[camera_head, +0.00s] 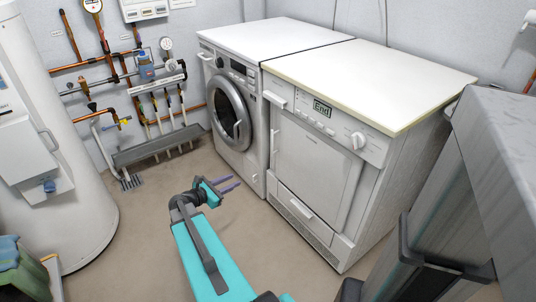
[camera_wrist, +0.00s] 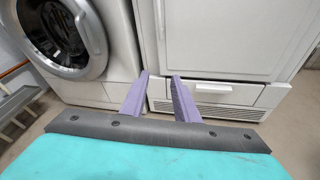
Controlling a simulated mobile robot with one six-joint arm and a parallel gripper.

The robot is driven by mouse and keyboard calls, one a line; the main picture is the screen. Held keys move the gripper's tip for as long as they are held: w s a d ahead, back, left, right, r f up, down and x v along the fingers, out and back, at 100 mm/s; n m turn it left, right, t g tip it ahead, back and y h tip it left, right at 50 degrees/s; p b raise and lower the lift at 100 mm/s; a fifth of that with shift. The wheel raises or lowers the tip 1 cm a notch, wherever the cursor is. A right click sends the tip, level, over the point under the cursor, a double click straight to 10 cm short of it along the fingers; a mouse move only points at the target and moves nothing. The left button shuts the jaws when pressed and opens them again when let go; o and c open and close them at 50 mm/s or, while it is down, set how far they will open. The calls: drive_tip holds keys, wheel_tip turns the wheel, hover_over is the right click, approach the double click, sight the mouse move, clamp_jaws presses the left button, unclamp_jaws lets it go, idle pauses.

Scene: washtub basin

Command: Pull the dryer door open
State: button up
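The dryer (camera_head: 310,165) is the white machine on the right with a lit display and a squarish front door (camera_head: 312,172). The door looks closed. In the wrist view the door (camera_wrist: 225,40) fills the upper right, with a pale vertical handle (camera_wrist: 162,18) at its left edge. My gripper (camera_head: 229,184) is low in front of the machines, left of the dryer and apart from it. In the wrist view its two purple fingers (camera_wrist: 160,78) are spread with nothing between them. They appear below the handle, against the dryer's lower front.
A washing machine (camera_head: 228,112) with a round door stands left of the dryer. A grey box-like object (camera_head: 495,170) stands close on the right. A white tank (camera_head: 50,140) and wall pipes are at left. Floor (camera_head: 150,225) between tank and machines is mostly clear.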

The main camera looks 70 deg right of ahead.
sight(272, 142)
drive_tip(key=s+d+r+n+g+h+b, duration=0.1)
drive_tip(key=s+d+r+n+h+b, duration=0.1)
drive_tip(key=d+r, duration=0.4)
drive_tip(key=shift+s+d+h+b, duration=0.35)
drive_tip(key=shift+s+d, duration=0.45)
drive_tip(key=shift+d, duration=0.4)
drive_tip(key=b+x, duration=0.2)
drive_tip(key=x, duration=1.1)
drive_tip(key=shift+s+d+b, duration=0.15)
drive_tip(key=shift+d+b, duration=0.2)
drive_tip(key=shift+b, duration=0.05)
clamp_jaws()
drive_tip(key=shift+s+r, duration=0.1)
